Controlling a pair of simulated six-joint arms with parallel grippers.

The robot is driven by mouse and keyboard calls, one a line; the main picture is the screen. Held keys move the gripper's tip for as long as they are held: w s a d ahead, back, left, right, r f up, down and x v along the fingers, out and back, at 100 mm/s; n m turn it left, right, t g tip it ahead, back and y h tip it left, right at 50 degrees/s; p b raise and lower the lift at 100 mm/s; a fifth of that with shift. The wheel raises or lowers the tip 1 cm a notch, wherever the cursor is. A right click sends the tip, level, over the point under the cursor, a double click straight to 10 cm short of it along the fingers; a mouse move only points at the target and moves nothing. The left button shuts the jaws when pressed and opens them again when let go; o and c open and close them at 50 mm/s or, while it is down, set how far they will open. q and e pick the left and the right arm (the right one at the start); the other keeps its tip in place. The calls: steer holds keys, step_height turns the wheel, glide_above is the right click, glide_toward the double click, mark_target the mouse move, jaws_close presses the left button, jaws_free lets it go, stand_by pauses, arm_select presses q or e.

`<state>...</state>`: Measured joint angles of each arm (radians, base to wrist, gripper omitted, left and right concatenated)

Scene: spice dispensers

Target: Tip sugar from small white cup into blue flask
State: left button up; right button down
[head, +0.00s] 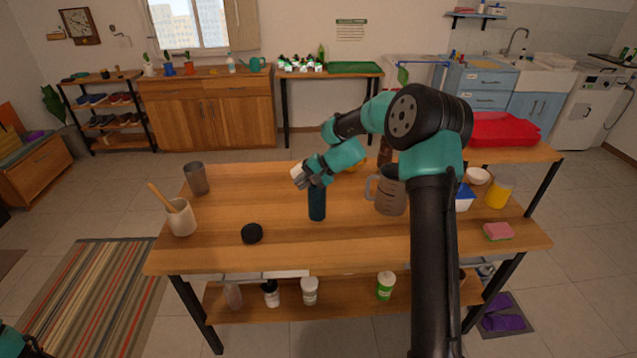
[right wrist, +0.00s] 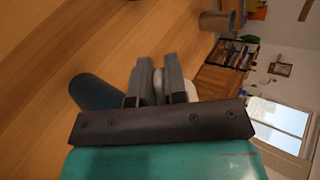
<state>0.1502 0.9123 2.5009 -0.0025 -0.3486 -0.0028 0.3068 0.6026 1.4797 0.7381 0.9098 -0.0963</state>
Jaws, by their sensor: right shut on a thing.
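The dark blue flask (head: 317,205) stands upright near the middle of the wooden table; its mouth is hidden behind my right gripper. My right gripper (head: 302,178) is just above and slightly left of the flask, shut on the small white cup (head: 296,170). In the right wrist view the white cup (right wrist: 186,90) shows partly behind the fingers (right wrist: 160,82), with the flask (right wrist: 92,92) to their left. The wrist picture is turned sideways, so the hand is rolled over. The cup's opening and any sugar are hidden. My left gripper does not show.
A beige crock (head: 181,217) with a wooden utensil and a grey tumbler (head: 196,178) stand left. A grey pitcher (head: 391,194) stands right; a sponge (head: 498,231) and yellow container (head: 499,192) are farther right. The front middle is clear.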

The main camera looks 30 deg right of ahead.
steer(key=shift+d+f+y, duration=0.1)
steer(key=shift+f+y, duration=0.05)
steer(key=shift+y, duration=0.15)
steer(key=shift+s+d+r+t+y, duration=0.1)
steer(key=shift+r+t+y, duration=0.15)
steer(key=shift+t+y, duration=0.35)
steer(key=shift+d+r+t+y, duration=0.15)
steer(key=shift+t+y, duration=0.25)
steer(key=shift+y, duration=0.4)
stand_by(0.8)
